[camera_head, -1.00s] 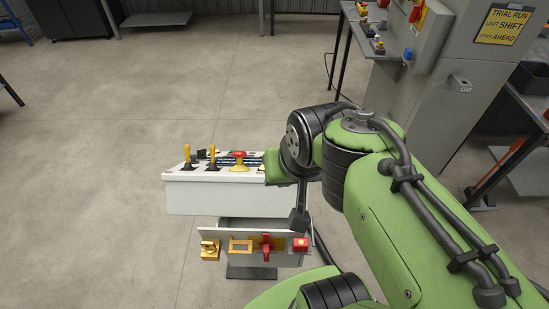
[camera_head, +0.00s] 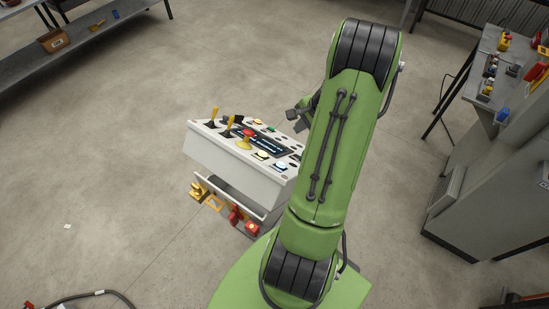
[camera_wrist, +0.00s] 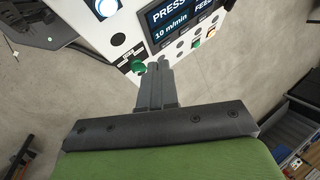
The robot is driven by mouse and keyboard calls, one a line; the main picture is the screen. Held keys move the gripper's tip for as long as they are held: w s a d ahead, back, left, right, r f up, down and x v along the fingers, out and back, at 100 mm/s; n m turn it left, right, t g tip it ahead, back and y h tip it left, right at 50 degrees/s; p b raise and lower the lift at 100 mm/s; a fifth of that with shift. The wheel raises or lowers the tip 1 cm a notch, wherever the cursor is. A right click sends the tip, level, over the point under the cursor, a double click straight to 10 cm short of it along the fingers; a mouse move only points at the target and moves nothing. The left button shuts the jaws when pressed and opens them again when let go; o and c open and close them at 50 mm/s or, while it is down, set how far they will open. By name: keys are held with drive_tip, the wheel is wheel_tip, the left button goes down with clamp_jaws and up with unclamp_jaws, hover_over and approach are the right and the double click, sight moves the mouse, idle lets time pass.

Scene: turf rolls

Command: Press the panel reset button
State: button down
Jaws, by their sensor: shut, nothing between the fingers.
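The white console (camera_head: 225,158) stands left of my arm in the head view. Its top carries yellow levers, a red mushroom button (camera_head: 245,138) on a yellow base, a screen and several lit buttons, including a bluish-white one (camera_head: 281,166). In the wrist view the panel face (camera_wrist: 112,33) shows a lit bluish-white button (camera_wrist: 106,7), a green knob (camera_wrist: 138,66) and the screen (camera_wrist: 182,20). My gripper (camera_wrist: 164,64) is shut and empty, its tips just right of the green knob; contact cannot be told. I cannot read a reset label. My arm hides part of the console.
A red button (camera_head: 252,228), a red handle and yellow fittings sit low on the console's front. A grey cabinet (camera_head: 480,185) and a workbench with parts stand at the right. A shelf (camera_head: 85,42) is at the upper left. Floor left of the console is mostly clear.

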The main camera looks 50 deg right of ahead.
sight(281, 165)
drive_tip(key=a+f+b, duration=0.1)
drive_tip(key=f+b, duration=0.1)
drive_tip(key=a+f+b, duration=0.4)
drive_tip(key=f, duration=0.1)
drive_tip(key=shift+s+a, duration=0.15)
drive_tip(key=shift+a+f+b, duration=0.15)
drive_tip(key=shift+a+b, duration=0.15)
drive_tip(key=shift+b, duration=0.15)
idle(0.4)
idle(1.5)
drive_tip(key=shift+a+f+b, duration=0.2)
drive_tip(key=shift+a+b, duration=0.1)
